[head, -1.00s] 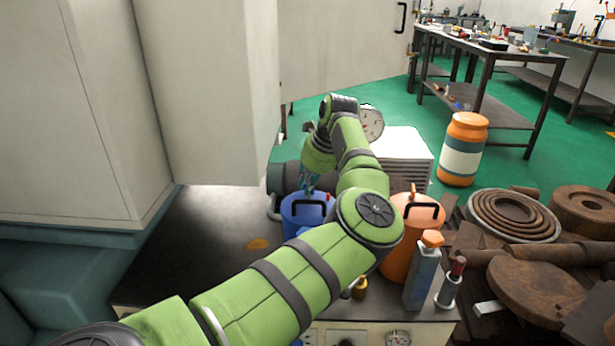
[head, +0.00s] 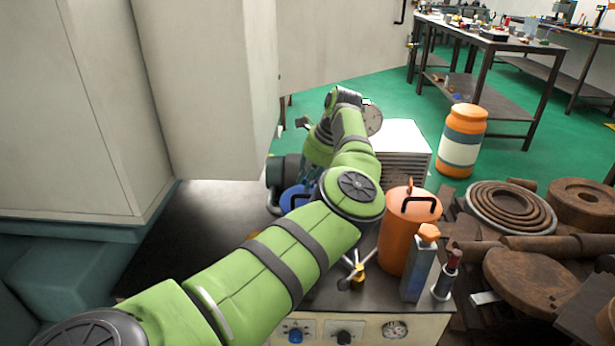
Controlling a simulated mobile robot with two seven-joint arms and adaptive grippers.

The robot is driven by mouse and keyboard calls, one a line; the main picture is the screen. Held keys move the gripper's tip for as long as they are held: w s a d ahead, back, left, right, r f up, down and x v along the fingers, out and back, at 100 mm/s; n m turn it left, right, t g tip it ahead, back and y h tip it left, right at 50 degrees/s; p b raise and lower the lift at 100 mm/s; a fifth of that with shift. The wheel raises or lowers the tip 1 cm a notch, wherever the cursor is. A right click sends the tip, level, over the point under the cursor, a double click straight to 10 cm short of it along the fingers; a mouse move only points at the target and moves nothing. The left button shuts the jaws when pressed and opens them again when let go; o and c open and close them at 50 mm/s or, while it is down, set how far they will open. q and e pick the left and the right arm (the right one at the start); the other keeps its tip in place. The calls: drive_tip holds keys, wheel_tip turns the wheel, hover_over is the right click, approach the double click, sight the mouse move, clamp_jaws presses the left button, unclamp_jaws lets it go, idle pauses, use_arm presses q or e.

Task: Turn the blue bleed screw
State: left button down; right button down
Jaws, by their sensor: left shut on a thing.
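The blue canister (head: 291,199) stands on the dark bench top, mostly hidden behind my left forearm. My left arm reaches over the bench from the lower left. My left gripper (head: 309,178) points down at the canister's top, and its fingertips are largely covered by my own arm. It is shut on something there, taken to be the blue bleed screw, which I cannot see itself. My right gripper is not in view.
An orange canister (head: 405,235), a grey bottle with an orange cap (head: 419,268) and a small red-topped cylinder (head: 447,277) stand right of my arm. A yellow fitting (head: 357,272) is near the front edge. Rusty parts (head: 540,285) crowd the right. Cabinets close off the left.

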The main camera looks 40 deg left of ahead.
use_arm(q)
drive_tip(key=c, duration=1.2)
unclamp_jaws()
drive_tip(key=shift+c, duration=0.2)
drive_tip(key=v, duration=1.2)
